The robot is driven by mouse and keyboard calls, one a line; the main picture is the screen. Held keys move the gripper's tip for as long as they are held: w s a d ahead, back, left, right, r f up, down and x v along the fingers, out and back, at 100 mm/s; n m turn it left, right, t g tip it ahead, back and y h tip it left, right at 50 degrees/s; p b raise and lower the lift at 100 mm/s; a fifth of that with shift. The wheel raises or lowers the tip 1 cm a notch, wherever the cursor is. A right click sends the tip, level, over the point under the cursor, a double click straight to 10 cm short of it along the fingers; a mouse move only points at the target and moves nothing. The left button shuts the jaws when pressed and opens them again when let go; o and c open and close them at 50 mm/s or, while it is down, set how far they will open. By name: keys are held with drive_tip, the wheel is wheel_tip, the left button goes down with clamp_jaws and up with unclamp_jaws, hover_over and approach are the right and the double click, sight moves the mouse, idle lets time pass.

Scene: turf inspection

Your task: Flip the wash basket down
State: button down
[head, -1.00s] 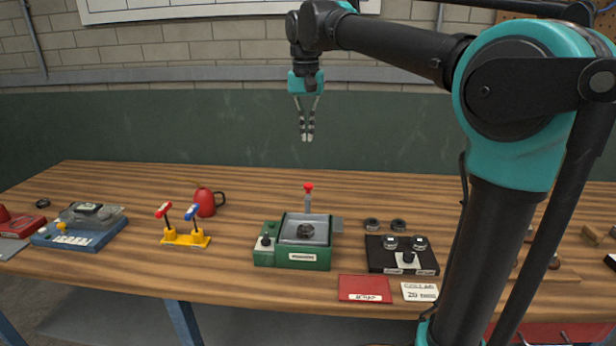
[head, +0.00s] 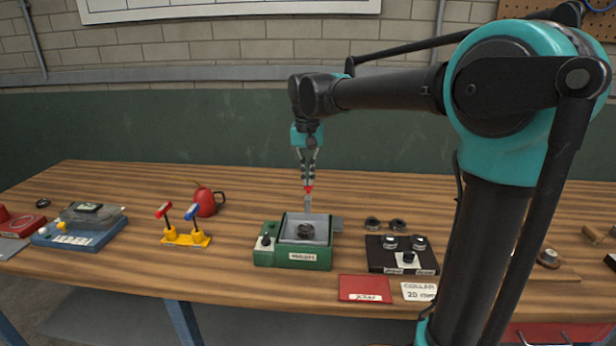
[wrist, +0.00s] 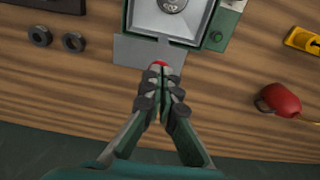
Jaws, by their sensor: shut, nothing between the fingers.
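The green wash unit (head: 290,258) stands on the bench and holds a grey basin or basket (head: 288,229) with a dark ring part (head: 305,232) inside. An upright grey lever (head: 307,204) with a red knob (head: 309,189) rises at its back. My gripper (head: 308,183) points straight down, its shut fingertips right at or just above the knob. In the wrist view the knob (wrist: 160,64) shows just beyond the tips of my gripper (wrist: 161,76), partly hidden by them. Whether they touch cannot be told. The grey basket (wrist: 172,18) is cut off at the top edge there.
A yellow stand with red and blue levers (head: 186,238) and a red can (head: 207,201) are left. A black fixture (head: 402,262) and two dark rings (head: 385,224) are right. A red card (head: 365,288) lies in front. The bench behind the unit is clear.

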sight(308, 193)
drive_tip(key=shift+f, duration=2.5)
drive_tip(key=shift+r, duration=0.1)
wheel_tip(308, 193, up, 14)
drive_tip(key=shift+s, duration=0.4)
